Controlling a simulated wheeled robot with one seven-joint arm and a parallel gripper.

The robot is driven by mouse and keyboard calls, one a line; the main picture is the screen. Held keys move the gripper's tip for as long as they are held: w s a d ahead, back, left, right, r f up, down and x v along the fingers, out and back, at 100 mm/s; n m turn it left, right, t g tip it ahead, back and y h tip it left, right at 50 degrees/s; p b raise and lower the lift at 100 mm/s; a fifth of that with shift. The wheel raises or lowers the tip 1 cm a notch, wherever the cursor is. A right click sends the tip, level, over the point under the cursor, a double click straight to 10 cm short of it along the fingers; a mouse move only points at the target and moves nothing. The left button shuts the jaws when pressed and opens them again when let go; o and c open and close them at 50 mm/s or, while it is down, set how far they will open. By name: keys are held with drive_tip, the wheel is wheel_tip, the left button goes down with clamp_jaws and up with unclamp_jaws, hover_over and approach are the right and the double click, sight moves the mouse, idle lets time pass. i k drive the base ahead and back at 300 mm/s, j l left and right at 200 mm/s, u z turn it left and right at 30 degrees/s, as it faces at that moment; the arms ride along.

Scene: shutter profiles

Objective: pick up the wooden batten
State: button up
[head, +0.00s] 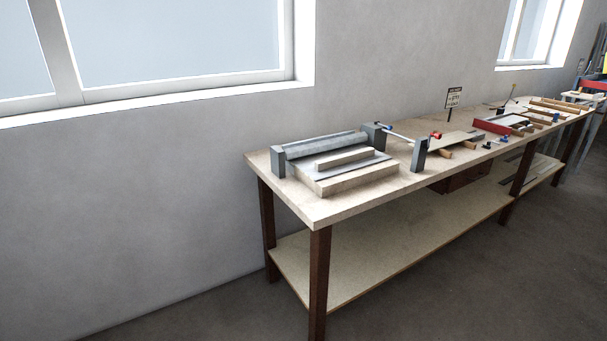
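A short, pale wooden batten (344,158) lies on the near end of the long workbench (310,207), in the head view. It rests on a grey strip on top of a thicker pale wooden block (350,182). A long grey bar (318,145) lies behind it, between two dark grey upright blocks. Other pale wooden strips (560,106) lie at the bench's far end, so I cannot be certain which piece is the batten named. My gripper is not in view.
A grey upright block (418,155), clamps with red and blue ends, a red-edged tray (493,125) and a small sign (453,98) stand along the bench. A lower shelf (370,245) spans its legs. The floor (480,290) in front is clear. A wall with windows stands behind.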

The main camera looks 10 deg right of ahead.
sight(338, 161)
drive_tip(key=i+j+z, duration=0.2)
drive_tip(key=i, duration=0.15)
drive_tip(key=i+j+z, duration=0.25)
drive_tip(key=i, duration=0.15)
drive_tip(key=i+j+z, duration=0.1)
drive_tip(key=z, duration=0.55)
drive_tip(key=i+j+z, duration=0.15)
drive_tip(key=j+z, duration=0.15)
drive_tip(key=j, duration=0.55)
drive_tip(key=i+j+z, duration=0.1)
drive_tip(key=j+z, duration=0.2)
drive_tip(key=j, duration=1.2)
drive_tip(key=i+j, duration=0.1)
drive_tip(key=j, duration=0.55)
drive_tip(key=i+l, duration=0.25)
drive_tip(key=i, duration=0.2)
